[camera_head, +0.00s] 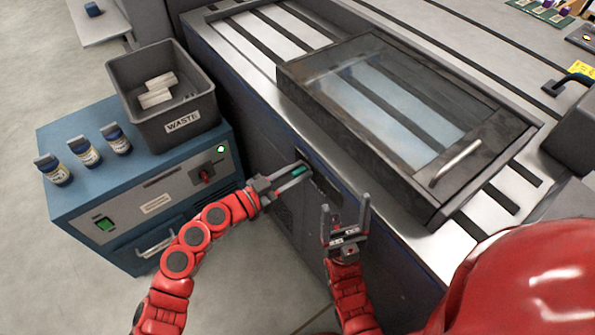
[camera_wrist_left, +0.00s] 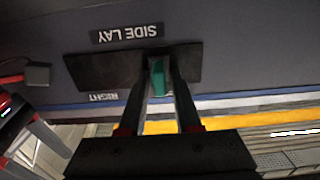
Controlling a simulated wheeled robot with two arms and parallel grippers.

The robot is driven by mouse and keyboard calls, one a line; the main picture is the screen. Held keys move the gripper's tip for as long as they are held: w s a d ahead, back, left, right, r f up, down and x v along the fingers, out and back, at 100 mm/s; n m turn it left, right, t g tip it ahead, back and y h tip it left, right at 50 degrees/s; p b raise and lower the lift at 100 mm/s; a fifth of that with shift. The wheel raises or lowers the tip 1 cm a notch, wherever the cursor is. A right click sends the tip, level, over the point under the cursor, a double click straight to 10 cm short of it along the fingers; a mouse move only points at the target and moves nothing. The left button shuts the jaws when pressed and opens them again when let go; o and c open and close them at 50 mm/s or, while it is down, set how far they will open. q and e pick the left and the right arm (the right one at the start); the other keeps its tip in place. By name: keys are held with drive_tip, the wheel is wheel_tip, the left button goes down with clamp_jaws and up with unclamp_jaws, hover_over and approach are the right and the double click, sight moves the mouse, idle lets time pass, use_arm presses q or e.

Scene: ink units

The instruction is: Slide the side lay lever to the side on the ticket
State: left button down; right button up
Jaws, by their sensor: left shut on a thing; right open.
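The side lay lever (camera_wrist_left: 158,78) is a green knob on a dark plate (camera_wrist_left: 105,68) in the left wrist view, nearer the plate's picture-right end. Upside-down labels read "SIDE LAY" (camera_wrist_left: 127,33) and "RIGHT" (camera_wrist_left: 103,97), the latter by the picture-left end. My left gripper (camera_wrist_left: 159,85) is shut on the lever, one finger on each side. In the head view my left gripper (camera_head: 292,178) is at the press's side, with the green lever (camera_head: 298,170) at its tips. My right gripper (camera_head: 346,212) is open and empty beside it. A yellow ticket (camera_head: 580,69) is at the far right, its text too small to read.
The press bed with a glass-topped frame (camera_head: 390,95) and handle (camera_head: 458,163) rises beyond the grippers. A blue cabinet (camera_head: 160,200) with bottles and a grey waste bin (camera_head: 165,110) stands left of my left arm. Floor shows at the left.

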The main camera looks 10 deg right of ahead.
sight(329, 187)
idle(0.9)
use_arm(q)
drive_tip(key=s+d+p, duration=0.1)
drive_tip(key=s+p, duration=0.3)
drive_tip(key=s+d+p, duration=0.1)
drive_tip(key=s+p, duration=0.1)
drive_tip(key=shift+s+d+r, duration=0.15)
drive_tip(key=shift+d+r, duration=0.15)
drive_tip(key=shift+s+d+f, duration=0.15)
drive_tip(key=shift+s, duration=0.15)
drive_tip(key=shift+f, duration=0.2)
drive_tip(key=c, duration=1)
unclamp_jaws()
drive_tip(key=shift+o, duration=0.8)
drive_tip(key=shift+s, duration=0.1)
